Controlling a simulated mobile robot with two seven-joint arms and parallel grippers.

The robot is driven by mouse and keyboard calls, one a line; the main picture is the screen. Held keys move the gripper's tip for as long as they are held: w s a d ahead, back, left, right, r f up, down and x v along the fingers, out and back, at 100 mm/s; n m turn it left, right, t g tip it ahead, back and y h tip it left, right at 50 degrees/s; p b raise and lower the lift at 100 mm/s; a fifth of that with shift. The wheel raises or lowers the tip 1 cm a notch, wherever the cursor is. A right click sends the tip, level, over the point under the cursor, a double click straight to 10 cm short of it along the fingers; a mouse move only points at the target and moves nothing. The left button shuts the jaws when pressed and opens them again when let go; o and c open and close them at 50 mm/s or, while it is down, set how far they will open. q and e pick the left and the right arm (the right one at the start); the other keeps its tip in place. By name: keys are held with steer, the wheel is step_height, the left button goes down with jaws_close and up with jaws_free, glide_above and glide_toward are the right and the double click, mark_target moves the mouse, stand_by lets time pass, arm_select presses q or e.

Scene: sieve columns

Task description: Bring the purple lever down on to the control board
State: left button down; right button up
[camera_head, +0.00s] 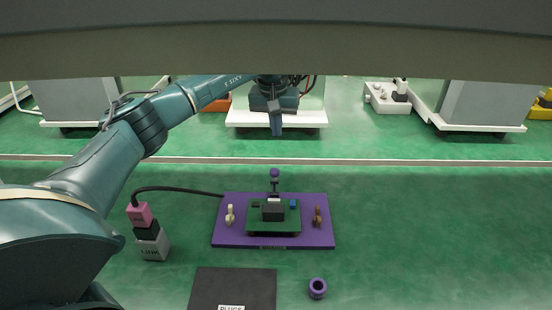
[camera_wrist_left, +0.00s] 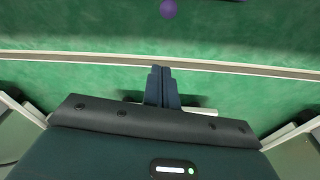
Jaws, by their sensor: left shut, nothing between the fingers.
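The purple lever (camera_head: 274,173) shows as a round purple knob on a short dark stem and stands raised at the back edge of the control board. The control board (camera_head: 288,222) is green, with a dark block and small parts on it, and sits on a purple base plate (camera_head: 232,238). My left gripper (camera_head: 276,132) is shut and empty, pointing down, beyond and above the knob in the head view and apart from it. In the left wrist view the shut fingertips (camera_wrist_left: 160,70) are below the purple knob (camera_wrist_left: 168,9), with a gap between. My right gripper is not in view.
A cable runs from the plate to a pink, black and grey plug block (camera_head: 149,235) at the left. A black labelled pad (camera_head: 235,285) and a purple ring (camera_head: 317,288) lie in front. A pale rail (camera_head: 400,162) crosses behind the plate. The green surface at right is clear.

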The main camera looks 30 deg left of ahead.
mark_target(275, 181)
arm_select(q)
steer(key=f, duration=0.3)
steer(key=w+f, duration=0.1)
steer(key=f, duration=0.6)
steer(key=shift+w, duration=0.15)
steer(key=shift+s+d+r+p, duration=0.15)
steer(key=shift+s+d, duration=0.05)
steer(key=shift+s, duration=0.4)
steer(key=shift+s+d+r+p, duration=0.1)
steer(key=shift+s+d+p, duration=0.1)
steer(key=shift+s, duration=0.35)
steer(key=shift+s+d+r+p, duration=0.15)
steer(key=shift+s+d, duration=0.05)
steer(key=shift+s, duration=0.4)
steer(key=shift+s+d+r+t, duration=0.15)
steer(key=shift+s+r+t, duration=0.05)
steer(key=shift+t, duration=0.1)
